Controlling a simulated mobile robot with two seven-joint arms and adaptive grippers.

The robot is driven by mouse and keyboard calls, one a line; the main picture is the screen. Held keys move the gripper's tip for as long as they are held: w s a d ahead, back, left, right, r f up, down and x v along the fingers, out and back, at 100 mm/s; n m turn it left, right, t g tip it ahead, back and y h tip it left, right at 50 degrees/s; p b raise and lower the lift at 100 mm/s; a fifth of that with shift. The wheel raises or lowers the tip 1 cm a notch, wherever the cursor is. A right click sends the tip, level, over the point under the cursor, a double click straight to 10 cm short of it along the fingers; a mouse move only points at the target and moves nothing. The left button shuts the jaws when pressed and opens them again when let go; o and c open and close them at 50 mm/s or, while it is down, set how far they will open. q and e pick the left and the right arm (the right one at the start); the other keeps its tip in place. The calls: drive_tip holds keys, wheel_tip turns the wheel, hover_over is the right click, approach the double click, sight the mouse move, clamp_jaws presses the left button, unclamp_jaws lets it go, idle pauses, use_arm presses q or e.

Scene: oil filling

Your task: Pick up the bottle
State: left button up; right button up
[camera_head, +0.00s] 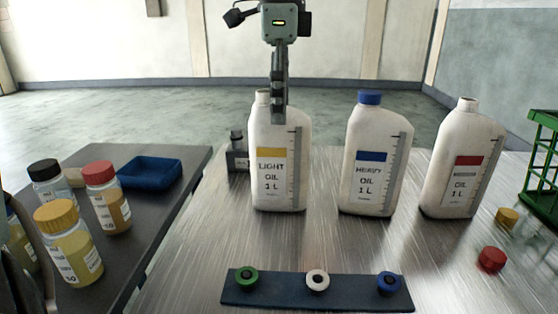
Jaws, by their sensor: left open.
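Three white oil bottles stand upright on the metal table. The light oil bottle (277,190) has a yellow label band and an uncapped neck. The heavy oil bottle (372,185) has a blue band and a blue cap (369,97). The third bottle (460,180) has a red band and no cap. My right gripper is not in view.
A dark bar (270,294) with green, white and blue round pieces lies in front. A yellow cap (507,218) and a red cap (491,260) lie at right near a green rack (541,165). Small jars and a blue tray (150,172) stand on the left table.

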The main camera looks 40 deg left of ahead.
sight(280, 127)
use_arm(q)
wheel_tip(280, 127, down, 5)
drive_tip(key=shift+w+a+r, duration=0.1)
drive_tip(key=shift+a, duration=0.05)
drive_tip(key=c, duration=1.4)
